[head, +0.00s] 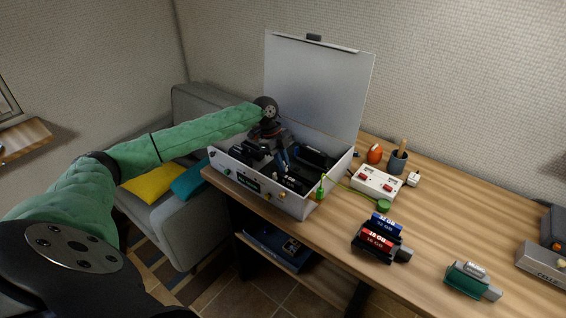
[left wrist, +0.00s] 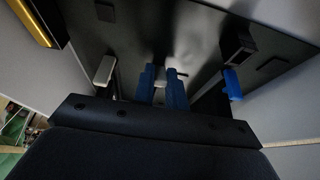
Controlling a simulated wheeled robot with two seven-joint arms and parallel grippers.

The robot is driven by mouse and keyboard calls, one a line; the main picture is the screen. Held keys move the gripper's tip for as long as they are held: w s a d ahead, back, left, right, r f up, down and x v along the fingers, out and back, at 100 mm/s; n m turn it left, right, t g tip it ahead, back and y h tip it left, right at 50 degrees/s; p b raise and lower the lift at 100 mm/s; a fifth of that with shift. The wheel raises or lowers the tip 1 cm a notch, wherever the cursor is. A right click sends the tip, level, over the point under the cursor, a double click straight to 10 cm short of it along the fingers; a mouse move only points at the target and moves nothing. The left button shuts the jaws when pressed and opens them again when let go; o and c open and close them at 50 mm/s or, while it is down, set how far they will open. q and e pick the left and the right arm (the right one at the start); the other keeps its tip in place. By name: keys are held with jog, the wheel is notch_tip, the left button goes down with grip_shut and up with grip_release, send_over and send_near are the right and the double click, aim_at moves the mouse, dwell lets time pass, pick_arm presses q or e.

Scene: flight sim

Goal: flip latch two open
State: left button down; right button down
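A white case (head: 228,174) stands on the desk with its lid (head: 318,88) raised. Black modules (head: 316,158) sit inside it. My left arm reaches in from the left, and my left gripper (head: 284,160) points down inside the case. In the left wrist view its two blue fingers (left wrist: 163,87) are close together in front of a dark panel (left wrist: 200,25). A small grey piece shows by the right finger; I cannot tell whether they touch. A pale upright piece (left wrist: 105,70) and a blue-tipped piece (left wrist: 232,82) stand on either side. I cannot make out which part is latch two. My right gripper is out of view.
On the wooden desk, right of the case, are a white switch box (head: 376,182), a dark cup (head: 397,162), an orange object (head: 375,153) and a battery holder (head: 378,243). A green device (head: 470,281) lies nearer. A grey sofa (head: 180,205) stands left.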

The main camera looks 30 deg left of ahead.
pick_arm(q)
jog(key=shift+a+f+h, duration=0.2)
jog(key=shift+a+h, duration=0.05)
jog(key=shift+h, duration=0.45)
jog(key=shift+a+h, duration=0.1)
jog(key=shift+h, duration=0.3)
jog(key=shift+w, duration=0.1)
jog(key=c, duration=1.4)
grip_release()
jog(key=shift+c, duration=0.2)
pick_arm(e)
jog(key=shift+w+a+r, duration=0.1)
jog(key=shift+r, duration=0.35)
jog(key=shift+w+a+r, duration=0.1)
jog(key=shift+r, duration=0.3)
pick_arm(q)
jog(key=shift+r+b, duration=0.1)
jog(key=shift+b, duration=0.2)
